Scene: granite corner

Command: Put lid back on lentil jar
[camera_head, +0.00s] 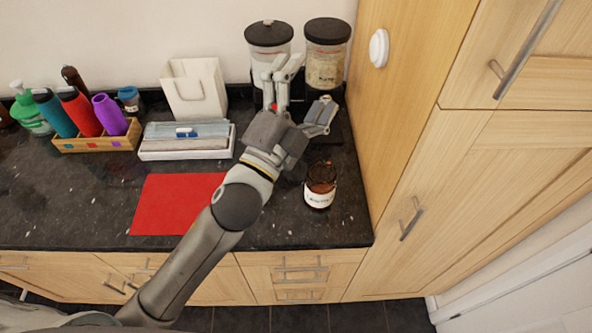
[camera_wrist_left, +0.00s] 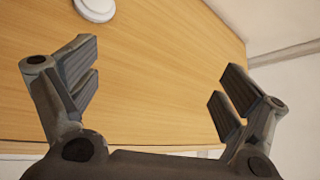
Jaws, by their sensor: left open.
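A small jar (camera_head: 319,198) with a white label and dark brown contents stands on the dark counter near the cabinet side. It seems to have no lid on, and its label is too small to read. Two tall clear jars with black lids, the left one (camera_head: 268,38) and the right one (camera_head: 326,62), stand by the back wall. I cannot tell by label which jar holds lentils, and I see no loose lid. My left gripper (camera_head: 304,94) is open and empty, in front of the tall jars and beyond the small jar. Its spread fingers also show in the left wrist view (camera_wrist_left: 162,90).
A wooden cabinet side (camera_head: 397,110) with a round white knob-like fitting (camera_head: 379,48) closes off the right. A red mat (camera_head: 168,205) lies at the front.

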